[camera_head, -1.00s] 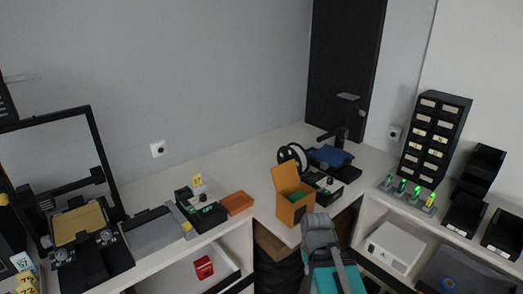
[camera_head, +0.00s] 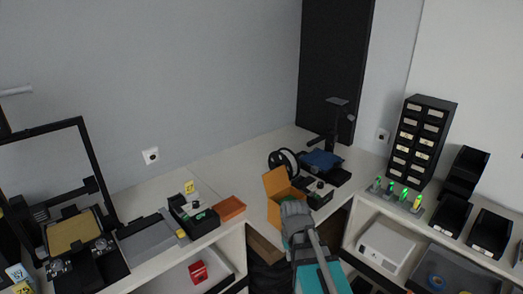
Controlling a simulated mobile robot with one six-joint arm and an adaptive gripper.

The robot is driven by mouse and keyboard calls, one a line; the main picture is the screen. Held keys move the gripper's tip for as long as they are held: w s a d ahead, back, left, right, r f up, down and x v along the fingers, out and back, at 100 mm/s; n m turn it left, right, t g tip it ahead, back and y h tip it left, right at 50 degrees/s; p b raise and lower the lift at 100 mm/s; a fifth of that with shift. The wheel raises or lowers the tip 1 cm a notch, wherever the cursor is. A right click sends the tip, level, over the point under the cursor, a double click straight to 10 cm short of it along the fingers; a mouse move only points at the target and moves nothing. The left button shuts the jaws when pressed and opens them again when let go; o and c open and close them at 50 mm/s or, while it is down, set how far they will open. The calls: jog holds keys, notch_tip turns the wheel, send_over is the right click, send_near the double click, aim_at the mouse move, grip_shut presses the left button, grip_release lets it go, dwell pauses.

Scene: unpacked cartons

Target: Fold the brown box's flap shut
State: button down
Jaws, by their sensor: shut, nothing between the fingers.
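The brown box (camera_head: 274,216) is an orange-brown carton standing on the corner worktop near its front edge. Its flap (camera_head: 275,182) stands up, tilted back, at the box's far-left side. My gripper (camera_head: 293,207) is shut and empty. It is in front of the box in the picture, over its right part, and hides much of its opening and front. I cannot tell whether it touches the box. The flap's upper part shows clear of the gripper.
A white-and-black spool (camera_head: 283,163) and a black tray with a blue cloth (camera_head: 323,159) are behind the box. An orange tray (camera_head: 229,208) lies to the left. Bare worktop (camera_head: 232,175) lies between the box and the wall.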

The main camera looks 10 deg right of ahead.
jog(key=w+a+r+n+p, duration=0.3)
jog(key=w+r+p, duration=0.7)
jog(key=w, duration=0.3)
jog(key=w+a+r+n+p, duration=0.2)
jog(key=w+a+r+p, duration=0.2)
jog(key=w+r+p, duration=0.6)
jog(key=w+r, duration=0.1)
jog(key=w, duration=0.3)
jog(key=shift+w+a+r+n, duration=0.25)
jog(key=shift+r+n, duration=0.15)
jog(key=shift+f, duration=0.2)
